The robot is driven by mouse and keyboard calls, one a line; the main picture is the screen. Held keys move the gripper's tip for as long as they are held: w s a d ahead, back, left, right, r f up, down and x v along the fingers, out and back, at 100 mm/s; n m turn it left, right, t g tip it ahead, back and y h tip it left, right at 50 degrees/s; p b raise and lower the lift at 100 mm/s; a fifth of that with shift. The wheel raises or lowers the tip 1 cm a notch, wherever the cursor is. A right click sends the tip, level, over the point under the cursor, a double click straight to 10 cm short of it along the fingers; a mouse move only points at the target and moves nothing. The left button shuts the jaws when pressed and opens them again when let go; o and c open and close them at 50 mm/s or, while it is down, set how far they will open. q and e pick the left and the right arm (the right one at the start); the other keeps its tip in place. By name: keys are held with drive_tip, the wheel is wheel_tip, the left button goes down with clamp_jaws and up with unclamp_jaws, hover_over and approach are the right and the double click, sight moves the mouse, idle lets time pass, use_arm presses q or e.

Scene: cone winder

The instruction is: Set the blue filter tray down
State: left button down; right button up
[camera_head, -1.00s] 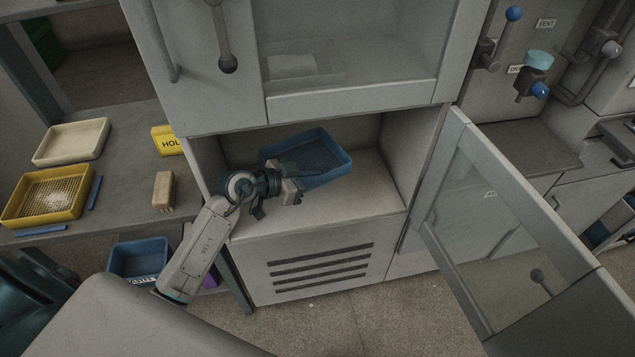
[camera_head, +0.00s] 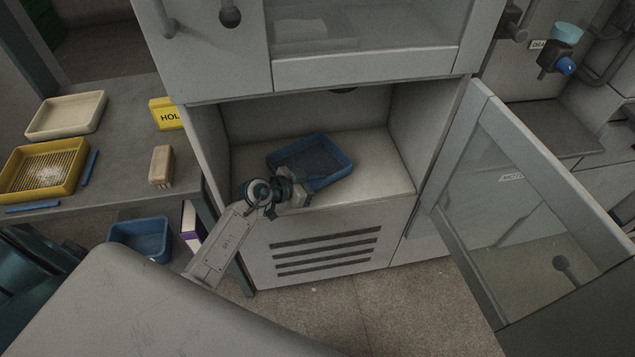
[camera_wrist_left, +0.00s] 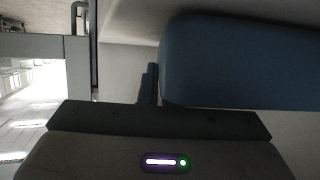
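The blue filter tray (camera_head: 330,178) is inside the open lower compartment of the grey cabinet, low over its floor, and looks nearly level. I cannot tell for sure whether its whole base touches the floor. My left gripper (camera_head: 298,190) is at the tray's near left side and appears shut on its wall. In the left wrist view the tray (camera_wrist_left: 235,62) fills the upper right, with a dark finger (camera_wrist_left: 149,84) close against its edge. The contact itself is mostly hidden. My right gripper is not in view.
The compartment floor (camera_head: 385,183) is clear right of the tray. A glazed door (camera_head: 520,190) stands open at the right. On the left bench are a cream tray (camera_head: 66,115), a yellow tray (camera_head: 45,170), a yellow sign (camera_head: 165,114) and a brush-like block (camera_head: 161,166). A blue bin (camera_head: 140,240) stands below.

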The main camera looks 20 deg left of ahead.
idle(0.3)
use_arm(q)
drive_tip(key=c, duration=2.1)
unclamp_jaws()
drive_tip(key=shift+f, duration=0.15)
drive_tip(key=o, duration=0.5)
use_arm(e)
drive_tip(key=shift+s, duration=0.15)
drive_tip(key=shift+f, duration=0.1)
